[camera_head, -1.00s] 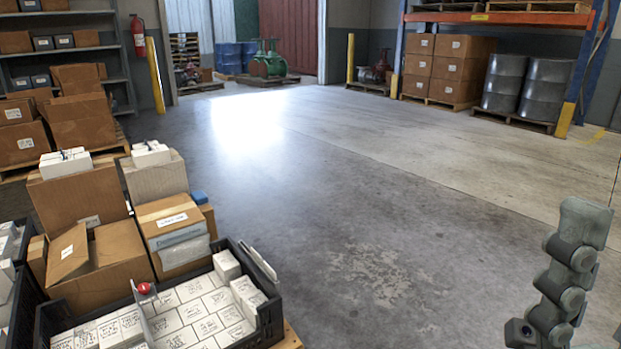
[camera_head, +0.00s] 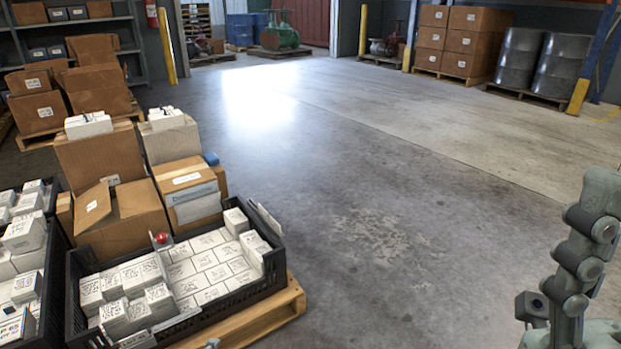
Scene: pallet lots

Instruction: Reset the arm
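A grey-green jointed part of my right arm and gripper (camera_head: 595,232) stands upright at the right edge, clear of everything. I see it side-on as a chain of knuckles, and I cannot tell whether the gripper is open or shut. Nothing shows held in it. A small grey tip (camera_head: 212,343), perhaps of my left gripper, just shows at the bottom edge by the pallet. The rest of my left arm is out of view.
A black crate (camera_head: 75,303) of white boxes stands on a wooden pallet (camera_head: 262,318) at lower left, with cardboard boxes (camera_head: 95,160) behind. Another black crate is at the left edge. Open concrete floor (camera_head: 370,200) fills the middle. Drums (camera_head: 520,60) and shelving stand farther back.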

